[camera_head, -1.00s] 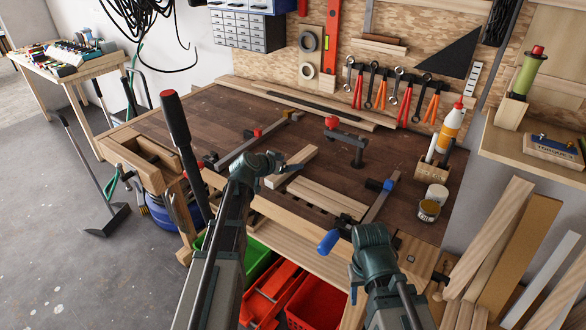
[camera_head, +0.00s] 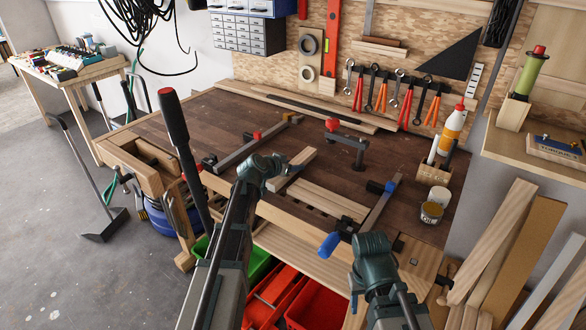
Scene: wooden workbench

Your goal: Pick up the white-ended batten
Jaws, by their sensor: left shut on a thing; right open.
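A short light-wood batten (camera_head: 305,160) lies slantwise over the bench at its middle; I cannot make out a white end on it. My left gripper (camera_head: 293,171) is shut on this batten, its wrist covering the near part. I cannot tell whether the batten touches the bench. Other pale battens (camera_head: 325,199) lie side by side just to the right and nearer. My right gripper (camera_head: 355,296) is open, low in front of the bench's near edge, its fingers mostly hidden by its own wrist, apart from the battens.
A bar clamp with a blue handle (camera_head: 329,245) crosses the near right edge. Another clamp (camera_head: 245,148) lies behind my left gripper, and a red-topped clamp (camera_head: 347,143) stands behind the battens. Dark bench top (camera_head: 200,118) is clear at left.

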